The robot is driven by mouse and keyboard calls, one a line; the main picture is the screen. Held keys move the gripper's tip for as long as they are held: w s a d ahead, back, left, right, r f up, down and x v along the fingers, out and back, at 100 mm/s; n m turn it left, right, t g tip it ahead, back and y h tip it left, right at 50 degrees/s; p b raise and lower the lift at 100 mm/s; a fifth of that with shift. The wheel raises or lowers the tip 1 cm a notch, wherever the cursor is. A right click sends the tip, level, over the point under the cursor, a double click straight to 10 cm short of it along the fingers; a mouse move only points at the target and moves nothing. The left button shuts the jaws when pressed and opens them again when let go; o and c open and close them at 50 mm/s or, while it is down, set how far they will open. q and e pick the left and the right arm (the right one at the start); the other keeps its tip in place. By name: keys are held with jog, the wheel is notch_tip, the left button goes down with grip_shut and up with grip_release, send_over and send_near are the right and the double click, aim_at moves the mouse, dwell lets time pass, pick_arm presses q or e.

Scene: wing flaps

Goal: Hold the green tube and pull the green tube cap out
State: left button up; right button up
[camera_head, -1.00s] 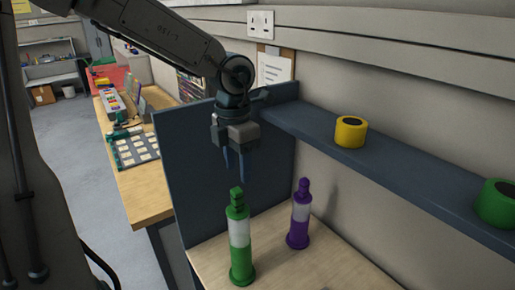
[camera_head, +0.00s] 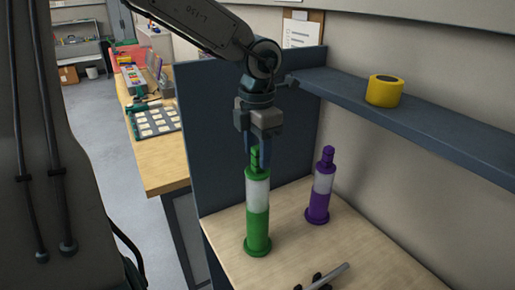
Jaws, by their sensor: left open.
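The green tube (camera_head: 257,230) stands upright on the wooden table, with a green base and a whitish upper section. Its green cap (camera_head: 255,162) is at the top. My left gripper (camera_head: 258,155) points down from above, with its blue fingers at the height of the cap. It is open; one finger shows beside and behind the cap, and I cannot tell whether it touches. A purple tube (camera_head: 318,205) with a purple cap stands upright to the right. My right gripper is not in view.
A dark blue panel (camera_head: 205,150) stands behind the tubes. A blue shelf (camera_head: 430,125) on the right wall holds a yellow tape roll (camera_head: 384,90). A grey and dark object (camera_head: 325,278) lies at the bottom edge, partly cut off. The wooden table (camera_head: 380,265) is clear at right.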

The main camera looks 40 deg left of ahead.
aim_at(253, 172)
pick_arm(q)
notch_tip(253, 172, down, 2)
jog(key=shift+w+f, duration=0.1)
jog(key=shift+f, duration=0.15)
jog(key=shift+c, duration=0.9)
jog(key=c, duration=0.7)
jog(key=o, duration=0.9)
